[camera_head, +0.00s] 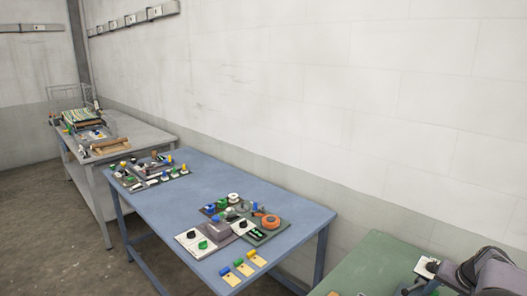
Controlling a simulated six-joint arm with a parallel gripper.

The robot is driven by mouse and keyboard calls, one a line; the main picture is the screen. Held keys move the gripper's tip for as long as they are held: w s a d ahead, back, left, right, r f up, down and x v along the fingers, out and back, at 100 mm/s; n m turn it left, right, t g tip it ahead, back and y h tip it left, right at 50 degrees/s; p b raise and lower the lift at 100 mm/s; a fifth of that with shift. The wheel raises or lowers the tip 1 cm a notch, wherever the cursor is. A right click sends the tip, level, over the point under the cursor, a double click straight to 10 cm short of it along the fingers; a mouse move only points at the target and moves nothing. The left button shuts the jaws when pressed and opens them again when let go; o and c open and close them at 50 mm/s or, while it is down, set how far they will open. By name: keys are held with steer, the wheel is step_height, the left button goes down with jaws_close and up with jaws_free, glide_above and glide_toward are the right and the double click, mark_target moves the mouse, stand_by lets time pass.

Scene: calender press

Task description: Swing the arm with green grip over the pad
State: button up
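I cannot single out an arm with a green grip or its pad at this size. On the blue table, a white panel (190,239) carries a black knob and a small green part (202,245). Beside it, a dark green plate (256,238) carries an orange round part (270,221). More small green, blue and white parts sit behind these. A grey, rounded body with dark parts (492,274) is cut off at the lower right; I cannot tell whether it is mine. No gripper fingers can be made out.
The blue table (170,210) has bare surface between its two groups of devices. Yellow tags (231,279) lie near its front edge. A grey table (142,130) with more devices stands farther left. A green surface (375,265) is at lower right. The wall runs close behind.

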steer(key=shift+w+a, duration=0.1)
steer(key=shift+a, duration=0.15)
steer(key=shift+r, duration=0.15)
step_height(320, 180, up, 7)
steer(key=p, duration=0.5)
steer(key=shift+r, duration=0.1)
stand_by(0.3)
